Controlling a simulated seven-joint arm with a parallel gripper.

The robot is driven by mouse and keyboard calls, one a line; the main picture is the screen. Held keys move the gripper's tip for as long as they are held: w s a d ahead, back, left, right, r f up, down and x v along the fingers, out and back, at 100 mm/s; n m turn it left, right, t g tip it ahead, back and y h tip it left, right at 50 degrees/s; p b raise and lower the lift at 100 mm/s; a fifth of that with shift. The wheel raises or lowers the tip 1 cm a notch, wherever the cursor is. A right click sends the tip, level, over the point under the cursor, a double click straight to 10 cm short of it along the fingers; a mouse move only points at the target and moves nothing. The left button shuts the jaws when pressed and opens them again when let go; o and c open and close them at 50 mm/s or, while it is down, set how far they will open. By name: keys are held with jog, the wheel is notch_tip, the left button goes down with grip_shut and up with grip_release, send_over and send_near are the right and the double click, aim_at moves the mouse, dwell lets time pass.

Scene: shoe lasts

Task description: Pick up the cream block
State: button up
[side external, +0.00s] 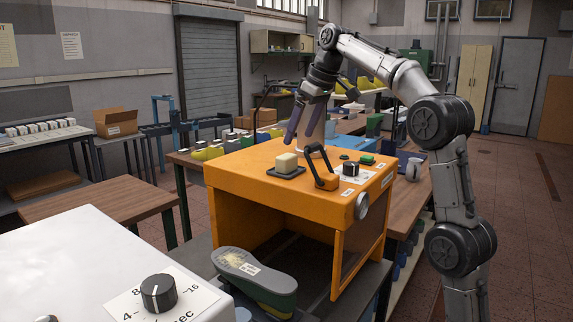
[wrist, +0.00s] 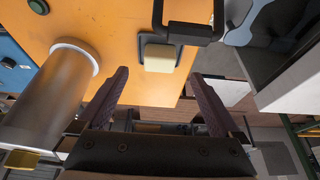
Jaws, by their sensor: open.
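The cream block (side external: 287,162) sits on a small dark pad (side external: 286,172) on top of the orange machine (side external: 240,172). In the wrist view the cream block (wrist: 158,58) lies just beyond the gap between the fingertips. My gripper (side external: 302,138) is open and empty, with its dark fingers pointing down above the machine top. In the side view it is above and a little right of the block, apart from it. My gripper (wrist: 159,74) shows both fingers spread wide in the wrist view. No contact with the block is visible.
A black handle (side external: 320,168) stands close to the right of the block. A black knob (side external: 351,167) and green button (side external: 367,160) are farther right. A pale metal cylinder (wrist: 62,85) rises at the left in the wrist view. A shoe form (side external: 255,275) lies below, in front.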

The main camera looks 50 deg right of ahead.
aim_at(289, 156)
jog(key=x, duration=0.8)
jog(key=shift+w, duration=0.2)
jog(key=shift+c, duration=0.2)
jog(key=c, duration=1.4)
jog(key=shift+r, duration=0.15)
jog(key=shift+r, duration=0.55)
jog(key=s+a+r, duration=0.1)
jog(key=s+r, duration=0.3)
jog(key=s+a+r, duration=0.2)
jog(key=s+r, duration=0.1)
jog(key=s, duration=0.1)
jog(key=s+a+r, duration=0.2)
jog(key=s+r, duration=0.2)
jog(key=s, duration=0.1)
jog(key=shift+s+r, duration=0.1)
jog(key=shift+r, duration=0.2)
